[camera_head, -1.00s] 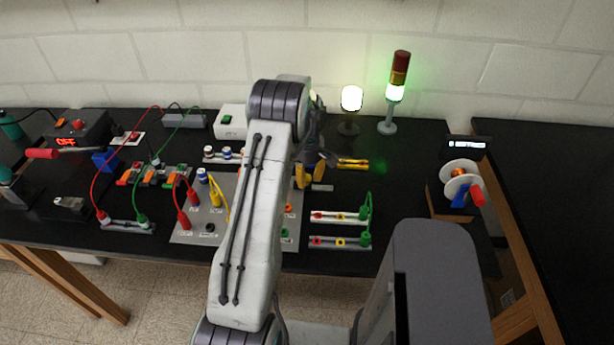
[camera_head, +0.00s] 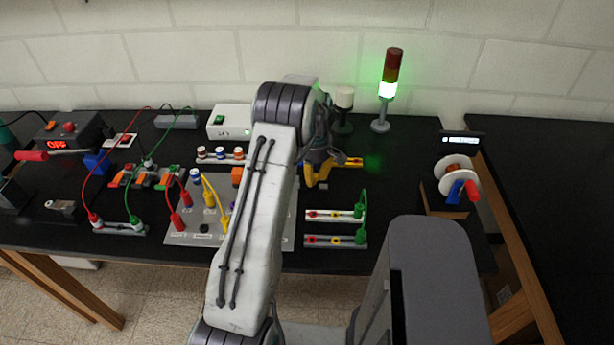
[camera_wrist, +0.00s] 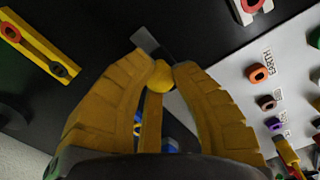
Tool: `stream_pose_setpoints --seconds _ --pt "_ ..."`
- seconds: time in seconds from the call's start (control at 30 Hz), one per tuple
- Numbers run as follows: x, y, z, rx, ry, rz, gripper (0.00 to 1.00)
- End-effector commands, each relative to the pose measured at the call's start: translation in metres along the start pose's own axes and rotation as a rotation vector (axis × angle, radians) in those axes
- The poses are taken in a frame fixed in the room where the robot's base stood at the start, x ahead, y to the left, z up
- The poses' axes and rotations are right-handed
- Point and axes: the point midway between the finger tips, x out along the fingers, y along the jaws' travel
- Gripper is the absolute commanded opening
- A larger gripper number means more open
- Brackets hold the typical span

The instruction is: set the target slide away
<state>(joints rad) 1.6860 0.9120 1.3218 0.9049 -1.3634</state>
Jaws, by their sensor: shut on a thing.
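My gripper (camera_head: 316,178), with yellow fingers, is over the black table just right of the grey socket board. In the wrist view its fingertips (camera_wrist: 160,70) close around a small round yellow piece (camera_wrist: 160,77). A thin grey plate (camera_wrist: 145,39) sticks out just beyond the tips; I take it, with the yellow piece, to be the target slide. Its small grey end also shows below the fingers in the head view (camera_head: 323,185). The fingers hide most of it, and I cannot tell its height above the table.
A yellow socket bar (camera_head: 348,162) lies close right of my gripper. Two socket strips with green plugs (camera_head: 335,216) lie in front. The grey board (camera_head: 270,228) has several plugs and leads. A dark lamp (camera_head: 343,105) and a green-lit stack light (camera_head: 387,90) stand behind.

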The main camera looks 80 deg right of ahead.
Motion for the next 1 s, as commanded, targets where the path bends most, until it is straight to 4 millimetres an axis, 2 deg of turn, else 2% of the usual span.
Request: stream_pose_setpoints --seconds 0.1,0.13,0.43,0.77,1.0 --pt "0.002 -0.002 0.000 -0.001 -0.001 -0.006 0.00" --pt "0.002 -0.002 0.000 -0.001 -0.001 -0.006 0.24" --pt "0.001 -0.001 -0.001 -0.001 -0.001 -0.004 0.51" --pt "-0.003 -0.001 -0.001 -0.001 0.000 -0.002 0.51" --pt "-0.032 0.000 -0.001 -0.001 0.000 0.002 0.51"
